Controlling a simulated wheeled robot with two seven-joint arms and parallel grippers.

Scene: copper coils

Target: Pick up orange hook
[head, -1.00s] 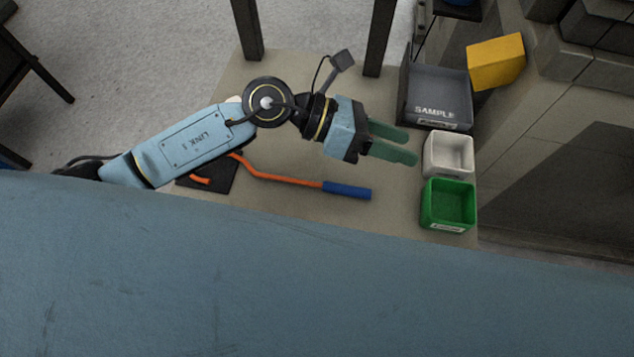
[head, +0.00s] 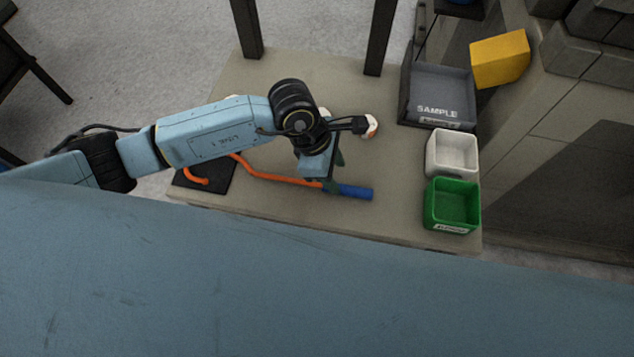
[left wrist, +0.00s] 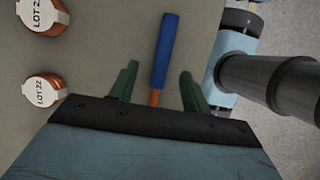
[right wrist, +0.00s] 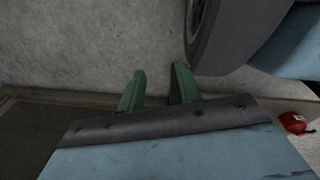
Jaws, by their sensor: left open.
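The orange hook (head: 275,177) lies on the table, its curved end over a black mat and its blue handle (head: 356,192) pointing right. My left gripper (head: 333,180) is over the hook where the orange rod meets the blue handle. In the left wrist view the blue handle (left wrist: 165,50) runs between the two green fingers of the left gripper (left wrist: 157,85), which stand open on either side of it with gaps. My right gripper (right wrist: 158,85) shows in the right wrist view, its green fingers apart, nothing between them, away from the hook.
A grey SAMPLE tray (head: 405,95), a white bin (head: 453,170) and a green bin (head: 453,226) stand along the table's right side. Two copper coils with LOT labels (left wrist: 43,90) lie near the left gripper. A black mat (head: 222,183) is at the left.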

